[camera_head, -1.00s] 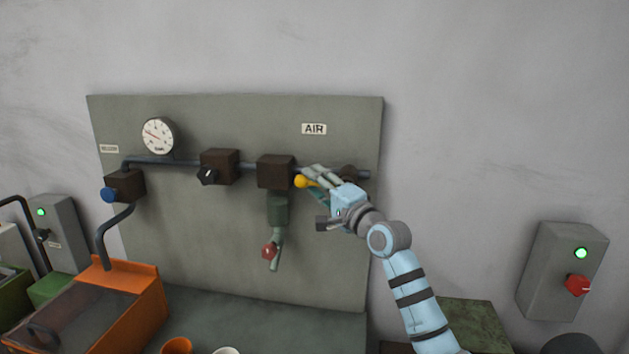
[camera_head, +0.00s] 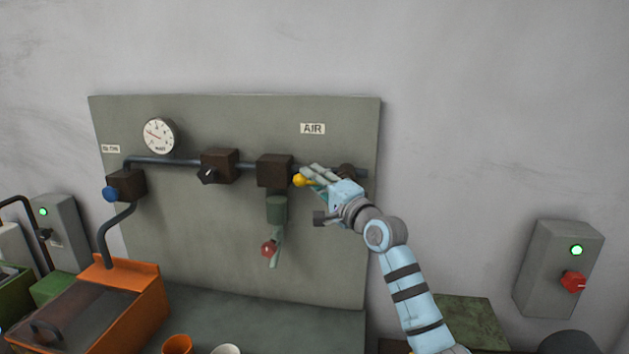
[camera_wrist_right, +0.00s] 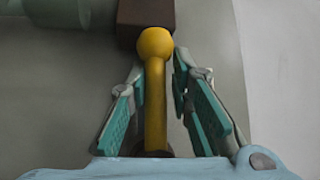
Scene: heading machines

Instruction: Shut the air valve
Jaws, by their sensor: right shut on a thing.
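The air valve's yellow lever (camera_head: 300,180) lies roughly along the dark pipe, under the AIR label (camera_head: 313,128), its round knob to the left beside a brown block. In the right wrist view the lever (camera_wrist_right: 155,105) runs between the two fingers, knob beyond the fingertips. My right gripper (camera_head: 316,176) is shut on the lever; its pads also show in the wrist view (camera_wrist_right: 158,80). The valve body (camera_head: 348,170) is partly hidden behind the gripper. My left gripper is not in view.
The grey panel carries brown blocks (camera_head: 274,170), a gauge (camera_head: 158,135), a black knob (camera_head: 206,176), a blue knob (camera_head: 110,194) and a red knob (camera_head: 268,249) hanging below. A switch box (camera_head: 553,268) is at right.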

